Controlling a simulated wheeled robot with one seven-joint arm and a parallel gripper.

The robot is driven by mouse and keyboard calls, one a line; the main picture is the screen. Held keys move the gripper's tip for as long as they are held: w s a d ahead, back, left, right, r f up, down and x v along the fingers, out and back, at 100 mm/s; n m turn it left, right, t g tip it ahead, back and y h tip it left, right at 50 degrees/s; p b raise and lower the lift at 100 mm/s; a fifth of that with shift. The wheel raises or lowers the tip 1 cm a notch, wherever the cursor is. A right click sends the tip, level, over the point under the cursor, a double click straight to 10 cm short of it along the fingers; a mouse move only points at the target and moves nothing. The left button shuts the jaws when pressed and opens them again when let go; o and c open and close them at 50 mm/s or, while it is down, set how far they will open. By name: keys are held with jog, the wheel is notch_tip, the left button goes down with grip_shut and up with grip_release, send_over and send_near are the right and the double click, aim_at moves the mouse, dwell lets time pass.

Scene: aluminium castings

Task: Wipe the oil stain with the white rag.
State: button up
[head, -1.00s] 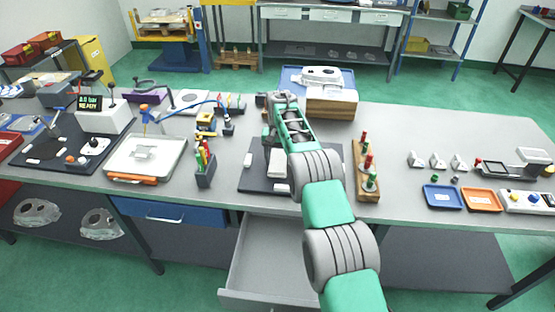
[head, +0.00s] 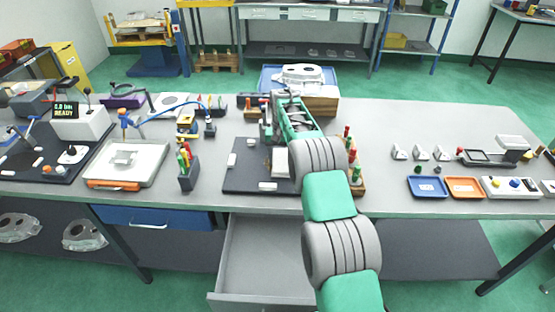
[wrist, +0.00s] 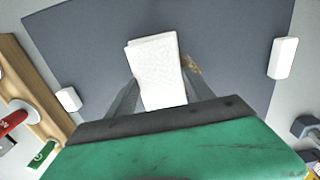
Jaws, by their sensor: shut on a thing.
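The white rag (wrist: 157,72) is a folded pale block between the fingers of my gripper (wrist: 160,88), which is shut on it. In the head view the rag (head: 281,161) shows beside my arm, over the right part of the dark mat (head: 240,176). The oil stain (wrist: 192,64) is a small brown patch on the mat, just right of the rag in the wrist view. The rag may hide part of it. I cannot tell whether the rag touches the mat. In the head view my arm hides the stain and most of the gripper.
Small white blocks (wrist: 284,57) (wrist: 68,99) sit at the mat's edges. A wooden rack with coloured handles (head: 356,178) stands close right of my arm. A pen holder (head: 188,174) stands left of the mat. An open drawer (head: 262,262) juts out below the bench.

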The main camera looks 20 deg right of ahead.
aim_at(261, 165)
jog(key=d, duration=0.1)
jog(key=s+d, duration=0.1)
jog(key=shift+d+f, duration=0.2)
jog(key=shift+d, duration=0.1)
jog(key=shift+d+r, duration=0.1)
jog(key=shift+d, duration=0.1)
jog(key=shift+w+a, duration=0.55)
jog(key=shift+a, duration=1.15)
jog(key=shift+w+a, duration=0.55)
jog(key=shift+a, duration=1.15)
jog(key=shift+w+a, duration=0.55)
jog(key=shift+a, duration=1.15)
jog(key=shift+r, duration=0.1)
jog(key=shift+r+p, duration=2.1)
jog(key=shift+r, duration=0.85)
notch_tip(261, 165, up, 3)
jog(key=p, duration=0.2)
jog(key=shift+p, duration=0.3)
